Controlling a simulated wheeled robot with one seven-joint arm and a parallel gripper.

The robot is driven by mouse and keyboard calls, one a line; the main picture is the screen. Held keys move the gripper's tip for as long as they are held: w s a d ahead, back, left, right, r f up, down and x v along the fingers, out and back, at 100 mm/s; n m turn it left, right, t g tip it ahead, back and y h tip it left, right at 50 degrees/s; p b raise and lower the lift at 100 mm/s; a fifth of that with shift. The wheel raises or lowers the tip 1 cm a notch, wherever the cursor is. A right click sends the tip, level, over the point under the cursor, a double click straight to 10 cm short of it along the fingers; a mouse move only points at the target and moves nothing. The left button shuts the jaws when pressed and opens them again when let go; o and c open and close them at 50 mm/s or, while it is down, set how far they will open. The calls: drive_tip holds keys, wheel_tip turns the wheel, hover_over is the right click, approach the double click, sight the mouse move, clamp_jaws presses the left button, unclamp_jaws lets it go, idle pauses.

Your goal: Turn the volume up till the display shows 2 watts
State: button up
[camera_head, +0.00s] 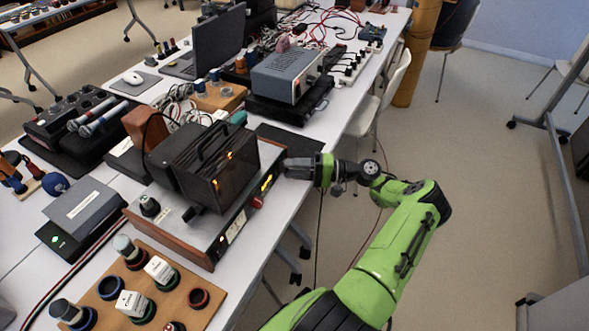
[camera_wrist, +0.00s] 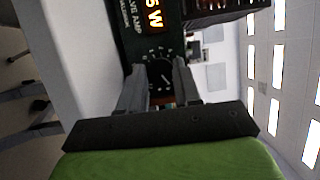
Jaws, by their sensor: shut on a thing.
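The amplifier (camera_head: 195,235) has wooden sides and a dark caged top, and stands at the table's right edge. Its front faces right, with a small lit amber display (camera_head: 267,184). In the wrist view the display (camera_wrist: 153,16) is turned sideways and cut off by the top edge; I read a digit like 6 or 5, then W. The volume knob (camera_wrist: 160,76) is dark, with a ring of pale marks around it. My gripper (camera_wrist: 160,84) is shut on the knob, one finger on each side. In the head view my gripper (camera_head: 288,168) reaches the front's far end, and the knob is hidden.
A wooden board (camera_head: 115,285) with several knobs and rings lies at the near left. A grey instrument (camera_head: 286,75) and a laptop (camera_head: 215,45) stand farther back. A white chair (camera_head: 390,85) is beyond my arm. The floor right of the table is mostly free.

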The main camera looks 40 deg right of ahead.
drive_tip(key=o, duration=1.1)
drive_tip(key=shift+c, duration=0.2)
drive_tip(key=b+v, duration=0.1)
drive_tip(key=v, duration=1.4)
drive_tip(key=shift+s+d, duration=0.25)
drive_tip(key=shift+d, duration=0.05)
